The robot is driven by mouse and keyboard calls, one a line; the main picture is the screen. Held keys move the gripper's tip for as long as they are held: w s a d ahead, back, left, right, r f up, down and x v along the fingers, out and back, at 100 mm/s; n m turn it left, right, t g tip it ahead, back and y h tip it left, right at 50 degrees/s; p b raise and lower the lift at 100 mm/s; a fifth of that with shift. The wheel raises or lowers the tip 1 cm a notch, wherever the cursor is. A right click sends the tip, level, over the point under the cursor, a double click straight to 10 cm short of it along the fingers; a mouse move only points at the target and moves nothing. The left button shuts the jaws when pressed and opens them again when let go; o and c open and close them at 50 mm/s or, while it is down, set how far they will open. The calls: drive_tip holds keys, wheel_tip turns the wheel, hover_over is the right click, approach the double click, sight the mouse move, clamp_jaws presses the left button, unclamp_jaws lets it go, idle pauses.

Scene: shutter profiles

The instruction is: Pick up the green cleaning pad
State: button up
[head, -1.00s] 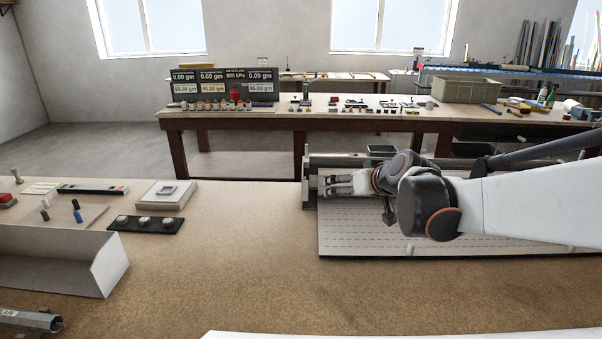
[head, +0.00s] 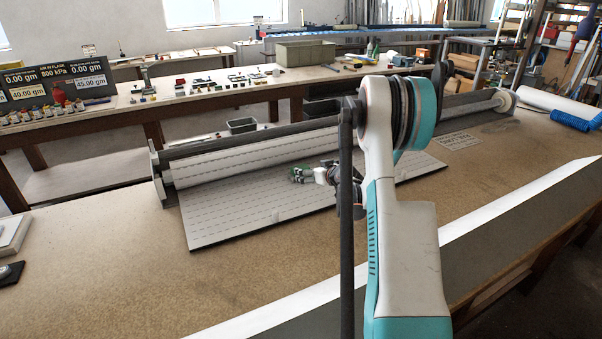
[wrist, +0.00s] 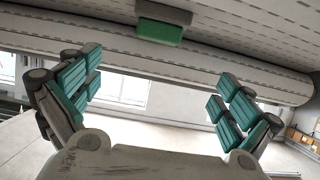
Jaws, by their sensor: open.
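In the wrist view, the green cleaning pad (wrist: 159,32) shows as a small block with a grey upper part, in front of the pale dashed shutter curtain and roll. My gripper (wrist: 158,78) is open, with its teal-padded fingers spread wide to either side below the pad. The pad lies beyond the fingertips, with nothing between the fingers. In the head view, my gripper (head: 308,174) is over the dashed sheet (head: 225,218), pointing left. Green shows at its tip; I cannot tell pad from finger there.
The long shutter roll (head: 255,154) lies behind the sheet, with an end bracket (head: 158,172) at its left. A blue roll (head: 570,120) lies at the far right. The tan bench (head: 140,290) is clear in front. A second bench (head: 215,97) behind holds a grey-green crate (head: 305,53).

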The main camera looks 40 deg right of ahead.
sight(300, 167)
drive_tip(key=b+x, duration=0.1)
drive_tip(key=x, duration=0.7)
drive_tip(key=shift+w+d+f+b, duration=0.15)
drive_tip(key=shift+w+b, duration=0.05)
drive_tip(key=shift+b, duration=0.15)
drive_tip(key=b+x, duration=0.1)
drive_tip(key=x, duration=0.4)
drive_tip(key=shift+d+f+b, duration=0.2)
drive_tip(key=shift+f+b, duration=0.2)
drive_tip(key=shift+f, duration=0.05)
drive_tip(key=shift+s+r, duration=0.1)
drive_tip(key=c, duration=1.2)
